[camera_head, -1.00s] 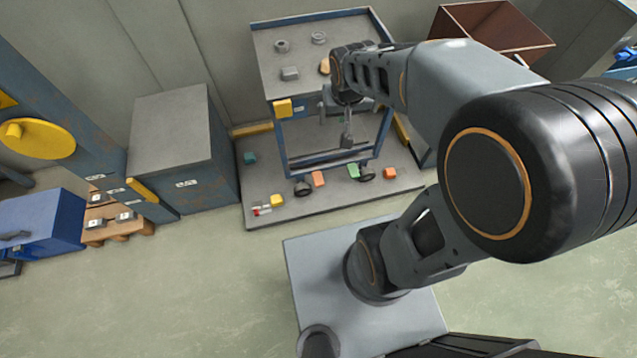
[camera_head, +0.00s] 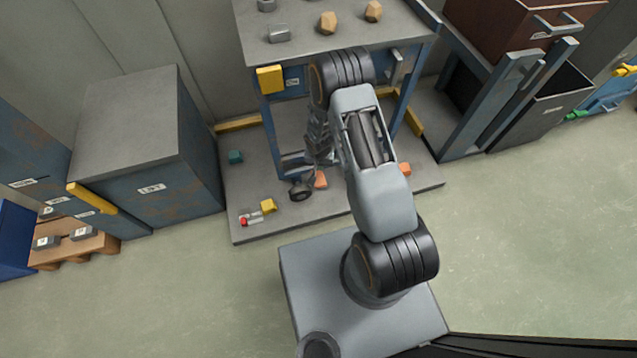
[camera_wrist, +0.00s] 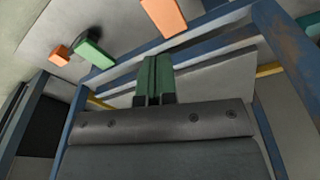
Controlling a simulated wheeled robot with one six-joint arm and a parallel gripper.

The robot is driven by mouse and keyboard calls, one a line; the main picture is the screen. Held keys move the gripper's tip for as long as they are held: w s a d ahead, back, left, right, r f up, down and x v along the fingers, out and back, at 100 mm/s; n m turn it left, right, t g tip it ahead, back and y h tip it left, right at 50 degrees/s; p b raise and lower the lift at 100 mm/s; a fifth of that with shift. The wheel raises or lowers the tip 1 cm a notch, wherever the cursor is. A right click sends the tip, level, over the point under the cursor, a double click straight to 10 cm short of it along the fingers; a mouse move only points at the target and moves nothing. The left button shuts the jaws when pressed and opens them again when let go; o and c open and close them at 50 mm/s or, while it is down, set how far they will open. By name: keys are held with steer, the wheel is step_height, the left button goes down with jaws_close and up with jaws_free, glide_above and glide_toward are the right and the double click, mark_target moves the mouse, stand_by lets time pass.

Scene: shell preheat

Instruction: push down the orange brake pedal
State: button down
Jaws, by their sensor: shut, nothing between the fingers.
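Two small orange pieces lie low at the cart's base in the head view: one (camera_head: 320,181) beside the left caster, the other (camera_head: 405,169) farther right. I cannot tell for sure which is the brake pedal. In the wrist view, an orange piece (camera_wrist: 163,15) is at the top centre, beyond my fingertips and apart from them. Another orange piece (camera_wrist: 58,54) is at the left, beside a green piece (camera_wrist: 95,54). My gripper (camera_head: 318,158) points down in front of the cart, above the left orange piece. Its green fingers (camera_wrist: 155,66) are shut and empty.
The blue-framed cart (camera_head: 270,122) stands on a grey platform (camera_head: 340,206), its legs close around my gripper. A yellow block (camera_head: 268,206) and a teal block (camera_head: 236,157) lie left. A cabinet (camera_head: 165,170) stands left; floor in front right is clear.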

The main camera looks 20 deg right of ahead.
steer(key=b, duration=0.1)
glide_toward(319, 182)
steer(key=shift+d, duration=0.15)
steer(key=shift+d, duration=0.1)
steer(key=shift+w+f+b, duration=0.15)
steer(key=shift+f+b, duration=0.85)
steer(key=shift+f, duration=0.8)
steer(key=shift+w+f+b, duration=0.15)
steer(key=shift+f+b, duration=0.85)
steer(key=shift+f, duration=0.75)
steer(key=shift+f, duration=0.1)
